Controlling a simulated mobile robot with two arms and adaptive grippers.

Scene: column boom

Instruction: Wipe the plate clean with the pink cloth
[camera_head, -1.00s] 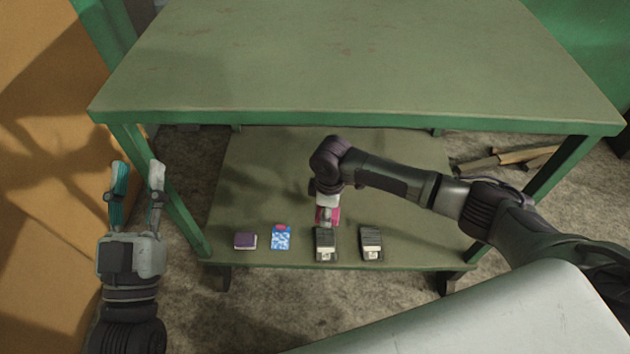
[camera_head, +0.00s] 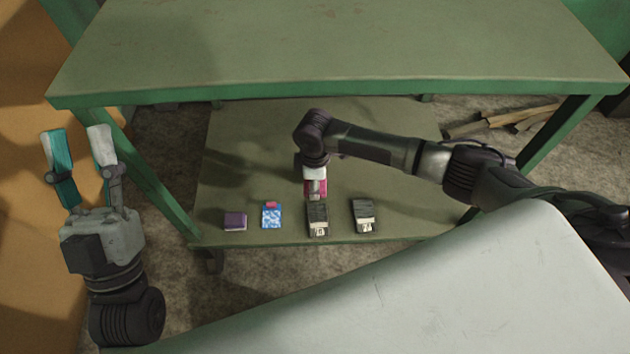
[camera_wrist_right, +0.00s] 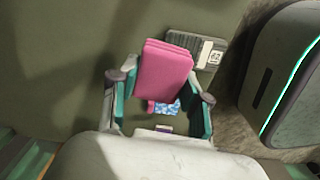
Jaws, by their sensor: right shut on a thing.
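The pink cloth (camera_head: 316,188) is folded and hangs in my right gripper (camera_head: 315,178), above the low shelf, in front of a dark labelled box in the head view. The wrist view shows the cloth (camera_wrist_right: 164,70) as a folded pink block between the fingers of the right gripper (camera_wrist_right: 162,88), which is shut on it. My left gripper (camera_head: 74,135) is open and empty at the left, beside the table's left leg. I cannot make out a plate in either view.
The green table top (camera_head: 330,45) overhangs the low shelf (camera_head: 240,160). Along the shelf's front edge are a purple box (camera_head: 235,221), a blue-white packet (camera_head: 271,216) and two dark labelled boxes (camera_head: 318,222), (camera_head: 364,217). Wood pieces (camera_head: 510,120) lie at right. The table top is bare.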

